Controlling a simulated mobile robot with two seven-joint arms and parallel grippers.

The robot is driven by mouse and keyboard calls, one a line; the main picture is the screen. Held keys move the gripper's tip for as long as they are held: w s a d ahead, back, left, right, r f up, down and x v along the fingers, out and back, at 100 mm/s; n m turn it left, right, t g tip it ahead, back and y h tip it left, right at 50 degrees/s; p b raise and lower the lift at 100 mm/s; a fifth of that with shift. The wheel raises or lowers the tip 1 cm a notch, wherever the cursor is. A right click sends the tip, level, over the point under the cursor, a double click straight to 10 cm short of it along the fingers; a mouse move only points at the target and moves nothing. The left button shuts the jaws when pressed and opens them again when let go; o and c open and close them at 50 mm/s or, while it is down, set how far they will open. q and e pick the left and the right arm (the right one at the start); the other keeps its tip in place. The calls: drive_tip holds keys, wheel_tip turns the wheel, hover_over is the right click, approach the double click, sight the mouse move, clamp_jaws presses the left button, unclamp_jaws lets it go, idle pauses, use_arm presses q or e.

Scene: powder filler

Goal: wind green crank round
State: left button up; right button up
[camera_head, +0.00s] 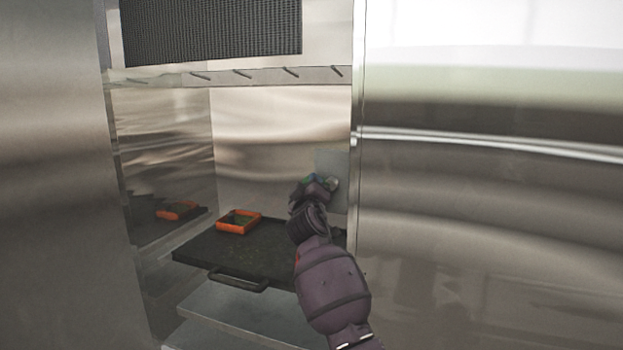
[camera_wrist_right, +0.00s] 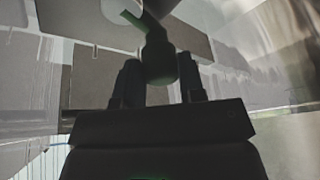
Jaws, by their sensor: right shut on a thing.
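The green crank shows in the right wrist view as a dark green rounded handle (camera_wrist_right: 158,58) on a thin green arm (camera_wrist_right: 130,18), which joins a pale round hub at the top. In the head view the crank is on a grey plate (camera_head: 338,163) on the cabinet's back wall, mostly hidden by my gripper. My right gripper (camera_head: 314,184) is at this plate, shut on the crank handle, with one finger on each side of it in the right wrist view (camera_wrist_right: 160,82). My left gripper is not in view.
A black tray (camera_head: 277,240) with a front handle sits below my right arm inside the metal cabinet. A rail with several pegs (camera_head: 242,75) runs above. A steel panel (camera_head: 490,230) closes off the right side.

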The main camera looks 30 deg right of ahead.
idle(0.5)
drive_tip(key=o, duration=0.9)
drive_tip(key=b+v, duration=0.1)
drive_tip(key=v, duration=1)
drive_tip(key=shift+w, duration=0.1)
